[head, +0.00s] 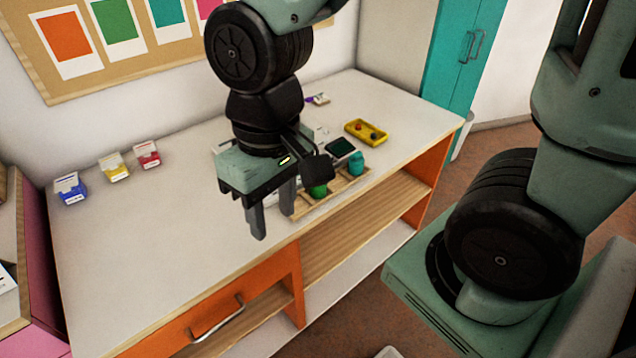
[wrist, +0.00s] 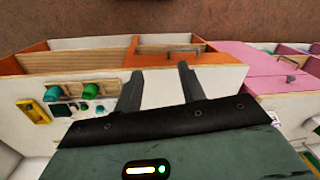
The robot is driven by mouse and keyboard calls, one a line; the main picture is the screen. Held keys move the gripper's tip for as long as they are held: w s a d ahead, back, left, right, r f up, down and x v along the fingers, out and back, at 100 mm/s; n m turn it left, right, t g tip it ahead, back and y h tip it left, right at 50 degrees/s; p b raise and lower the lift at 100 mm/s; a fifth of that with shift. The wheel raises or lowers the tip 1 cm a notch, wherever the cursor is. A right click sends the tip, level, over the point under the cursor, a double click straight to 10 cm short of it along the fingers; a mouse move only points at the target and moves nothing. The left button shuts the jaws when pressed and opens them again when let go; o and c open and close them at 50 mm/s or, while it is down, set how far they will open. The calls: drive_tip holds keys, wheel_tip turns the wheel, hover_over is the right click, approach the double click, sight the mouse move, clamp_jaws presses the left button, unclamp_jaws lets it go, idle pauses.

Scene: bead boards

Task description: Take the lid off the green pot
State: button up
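A small green pot (head: 318,190) stands in a wooden tray (head: 335,192) near the front edge of the white-topped counter, partly hidden by my wrist in the head view. Its lid is too small to tell apart from the pot. In the wrist view the green pot (wrist: 90,91) is left of my fingers. A teal pot (head: 356,164) stands in the same tray, to the right. My gripper (head: 271,215) is above the counter, left of the green pot and apart from it. Its two fingers are spread, with nothing between them in the wrist view (wrist: 158,85).
A yellow tray (head: 366,132) with small beads lies behind and right of the wooden tray. Blue (head: 70,188), yellow (head: 114,167) and red (head: 147,155) boxes stand along the counter's back left. The counter's left and middle are clear. Open shelves (head: 350,235) lie below its front edge.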

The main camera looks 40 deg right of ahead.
drive_tip(key=w+d+f+m+y, duration=0.1)
drive_tip(key=w+d+m, duration=0.6)
drive_tip(key=w+m, duration=0.2)
drive_tip(key=w+d+f+m+t+y, duration=0.15)
drive_tip(key=w+d+m, duration=0.25)
drive_tip(key=d+m, duration=0.55)
drive_tip(key=w+d+f+m+t+y, duration=0.15)
drive_tip(key=w+d+m, duration=0.25)
drive_tip(key=d+m, duration=0.55)
drive_tip(key=f+n, duration=0.1)
drive_tip(key=f, duration=0.2)
drive_tip(key=w+a+f+n, duration=0.1)
drive_tip(key=f, duration=0.3)
drive_tip(key=f+g, duration=0.1)
drive_tip(key=f, duration=0.2)
drive_tip(key=shift+w+a+f+n+h, duration=0.2)
drive_tip(key=shift+w+a+n+h, duration=0.2)
drive_tip(key=shift+p+x, duration=0.45)
drive_tip(key=shift+x, duration=2.3)
drive_tip(key=shift+a+r, duration=0.1)
drive_tip(key=shift+a, duration=0.05)
clamp_jaws()
